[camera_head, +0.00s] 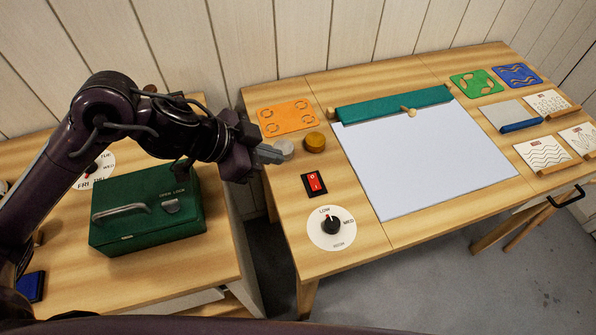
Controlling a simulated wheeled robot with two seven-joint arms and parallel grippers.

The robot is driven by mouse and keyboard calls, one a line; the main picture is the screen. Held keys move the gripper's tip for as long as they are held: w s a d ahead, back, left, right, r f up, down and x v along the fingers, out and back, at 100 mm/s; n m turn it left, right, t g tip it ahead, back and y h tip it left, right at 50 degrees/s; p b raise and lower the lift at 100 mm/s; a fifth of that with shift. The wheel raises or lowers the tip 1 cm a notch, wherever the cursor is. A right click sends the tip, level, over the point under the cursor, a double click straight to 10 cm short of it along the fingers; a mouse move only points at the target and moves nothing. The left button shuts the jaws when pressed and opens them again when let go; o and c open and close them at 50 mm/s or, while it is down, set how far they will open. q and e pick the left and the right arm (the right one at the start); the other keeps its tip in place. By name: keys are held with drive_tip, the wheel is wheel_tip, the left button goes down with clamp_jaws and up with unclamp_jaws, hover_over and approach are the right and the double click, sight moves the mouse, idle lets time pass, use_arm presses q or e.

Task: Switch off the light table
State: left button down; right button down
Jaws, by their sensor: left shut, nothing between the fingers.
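The light table (430,160) is a pale bluish-white panel set in the wooden table, with a green bar along its back edge. A red rocker switch (314,182) in a black plate sits left of the panel. Below it is a white dial (331,228) with a black knob, marked LOW, MED and HIGH. My left gripper (277,155) is shut and empty, its fingers pointing right, up and left of the red switch and apart from it. A grey round knob shows right at the fingertips. My right gripper is not in view.
A yellow round knob (315,142) and an orange stencil (287,118) lie near my left gripper. A green box (147,212) stands on the left table. Green and blue stencils and pattern cards are at the right. A gap separates the tables.

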use_arm(q)
hover_over(316, 176)
drive_tip(key=s+a, duration=0.2)
wheel_tip(316, 176, down, 7)
drive_tip(key=shift+a+f, duration=0.1)
drive_tip(key=shift+a, duration=0.05)
wheel_tip(316, 176, down, 2)
drive_tip(key=shift+w+f, duration=0.15)
drive_tip(key=shift+f, duration=0.05)
drive_tip(key=shift+w+a+f+b, duration=0.15)
drive_tip(key=shift+f+b, duration=0.15)
drive_tip(key=shift+f, duration=0.4)
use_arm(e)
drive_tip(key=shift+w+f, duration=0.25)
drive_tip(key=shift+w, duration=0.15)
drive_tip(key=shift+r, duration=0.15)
